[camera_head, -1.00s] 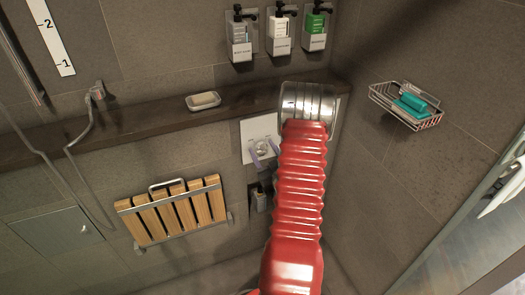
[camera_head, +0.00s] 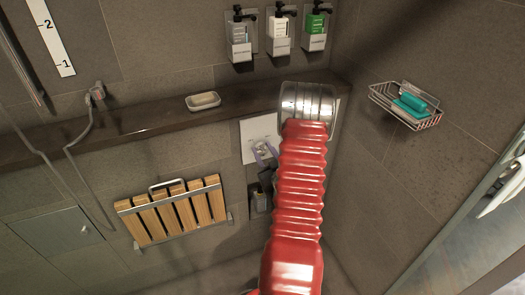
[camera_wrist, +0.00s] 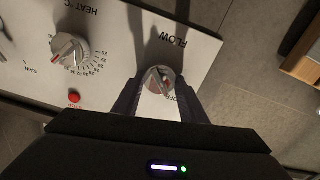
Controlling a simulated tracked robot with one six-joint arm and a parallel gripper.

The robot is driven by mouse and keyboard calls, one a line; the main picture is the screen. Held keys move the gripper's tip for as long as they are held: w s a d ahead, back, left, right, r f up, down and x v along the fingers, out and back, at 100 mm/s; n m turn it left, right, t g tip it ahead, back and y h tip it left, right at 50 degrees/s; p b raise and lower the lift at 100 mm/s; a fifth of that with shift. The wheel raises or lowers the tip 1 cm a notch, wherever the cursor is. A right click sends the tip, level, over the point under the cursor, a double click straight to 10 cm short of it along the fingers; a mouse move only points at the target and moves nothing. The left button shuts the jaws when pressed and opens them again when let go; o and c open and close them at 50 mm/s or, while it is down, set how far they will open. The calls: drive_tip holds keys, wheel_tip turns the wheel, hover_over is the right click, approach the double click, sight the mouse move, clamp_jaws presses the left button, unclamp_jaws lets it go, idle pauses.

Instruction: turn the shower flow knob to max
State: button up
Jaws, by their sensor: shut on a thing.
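The shower flow knob (camera_wrist: 158,80) is a small round grey knob with a red mark, under the word FLOW on a white control panel (camera_wrist: 120,25). In the wrist view my gripper (camera_wrist: 158,92) has one dark finger on each side of the knob and is shut on it. The red mark points toward the right of the knob, near the small OFF lettering. In the head view the panel (camera_head: 250,140) is on the back wall, and my gripper (camera_head: 264,153) is at it, partly hidden by my red arm.
A heat knob (camera_wrist: 70,47) and a red button (camera_wrist: 74,97) are left of the flow knob. A folded wooden seat (camera_head: 173,210) hangs left of the panel. A ledge (camera_head: 140,116) with a soap dish (camera_head: 203,101) runs above. A wire basket (camera_head: 405,105) is on the right wall.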

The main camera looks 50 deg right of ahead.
drive_tip(key=shift+w+m, duration=0.1)
drive_tip(key=shift+m, duration=0.2)
drive_tip(key=m, duration=0.4)
drive_tip(key=shift+a, duration=0.1)
drive_tip(key=m, duration=0.4)
drive_tip(key=shift+w+m, duration=0.1)
drive_tip(key=shift+m, duration=0.2)
drive_tip(key=m, duration=0.5)
drive_tip(key=shift+w+f, duration=0.1)
drive_tip(key=shift+w, duration=0.1)
drive_tip(key=shift+s+m, duration=0.1)
drive_tip(key=shift+m, duration=1.7)
drive_tip(key=shift+r, duration=0.2)
drive_tip(key=shift+s+d, duration=0.1)
drive_tip(key=shift+d, duration=0.1)
